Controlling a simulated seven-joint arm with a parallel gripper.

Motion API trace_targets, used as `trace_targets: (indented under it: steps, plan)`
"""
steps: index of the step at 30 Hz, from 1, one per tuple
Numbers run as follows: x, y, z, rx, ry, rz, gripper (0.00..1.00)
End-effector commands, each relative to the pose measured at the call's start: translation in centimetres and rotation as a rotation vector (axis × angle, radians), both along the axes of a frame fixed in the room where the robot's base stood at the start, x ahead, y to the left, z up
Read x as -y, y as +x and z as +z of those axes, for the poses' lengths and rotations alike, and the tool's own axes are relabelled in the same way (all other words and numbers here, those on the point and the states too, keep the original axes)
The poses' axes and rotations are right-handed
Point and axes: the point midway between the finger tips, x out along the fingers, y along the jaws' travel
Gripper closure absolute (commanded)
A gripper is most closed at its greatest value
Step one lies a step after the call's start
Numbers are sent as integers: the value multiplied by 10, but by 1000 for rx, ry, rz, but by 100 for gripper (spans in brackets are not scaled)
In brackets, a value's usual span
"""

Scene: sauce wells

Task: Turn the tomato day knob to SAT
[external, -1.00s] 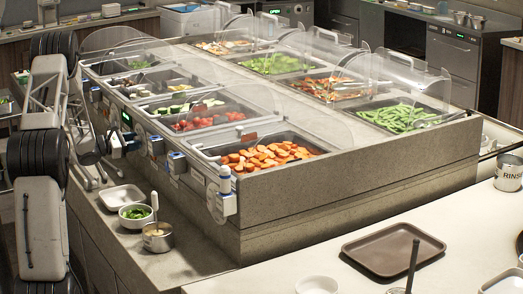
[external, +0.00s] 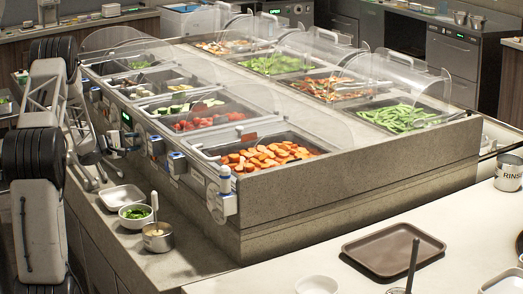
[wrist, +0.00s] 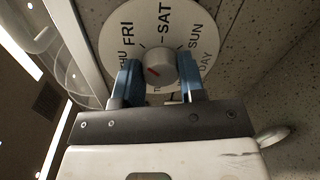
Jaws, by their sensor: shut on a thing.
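In the wrist view, a white round day dial (wrist: 112,42) carries black day names, with FRI at upper left, SAT at the top and SUN at upper right. A grey knob (wrist: 160,62) sits at its middle. A red mark on the knob's face lies left of and below its middle, away from SAT. My gripper (wrist: 159,82) is shut on the knob, one blue finger on each side. In the external view, my gripper (external: 118,151) is at the counter's front panel; the knob cannot be made out there. Red tomatoes (external: 198,123) lie in a pan behind the panel.
More blue-and-white fittings (external: 176,163) stick out along the front panel to the right. A ledge below holds a white tray (external: 121,196), a bowl of greens (external: 135,216) and a metal pot (external: 158,238). Clear curved guards cover the pans.

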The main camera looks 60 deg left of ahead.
Motion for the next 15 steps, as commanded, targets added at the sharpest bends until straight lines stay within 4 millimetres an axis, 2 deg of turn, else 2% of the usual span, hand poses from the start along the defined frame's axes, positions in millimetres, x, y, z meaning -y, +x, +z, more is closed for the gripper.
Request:
trace_targets:
  steps: [15]
  plan:
    - [1,0,-1,0,487,0,87]
